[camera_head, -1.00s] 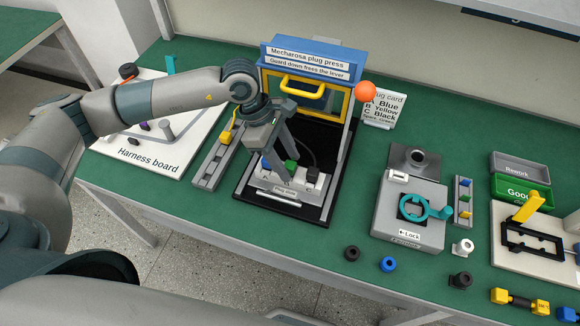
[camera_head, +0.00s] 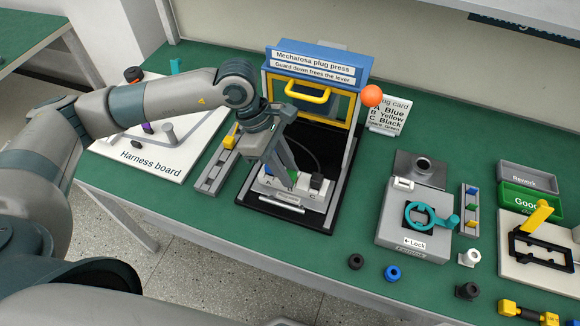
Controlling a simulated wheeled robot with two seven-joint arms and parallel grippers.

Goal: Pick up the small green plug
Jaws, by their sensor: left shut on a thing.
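The small green plug (camera_head: 293,175) shows at the fingertips of my left gripper (camera_head: 285,177), over the white block (camera_head: 307,201) of the plug press. My left gripper points down and is shut on the green plug, with its fingers partly hiding it. I cannot tell whether the plug is still seated in the block or lifted clear. A black plug (camera_head: 317,182) stands on the block just right of the gripper, and a little blue shows on its left. My right gripper is not in view.
The press's blue top (camera_head: 320,58) and yellow guard frame (camera_head: 308,94) stand behind my gripper, with an orange ball (camera_head: 372,96) at right. A grey rack (camera_head: 215,172) lies left. The fixture with a teal ring (camera_head: 432,216) is right, with green table between.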

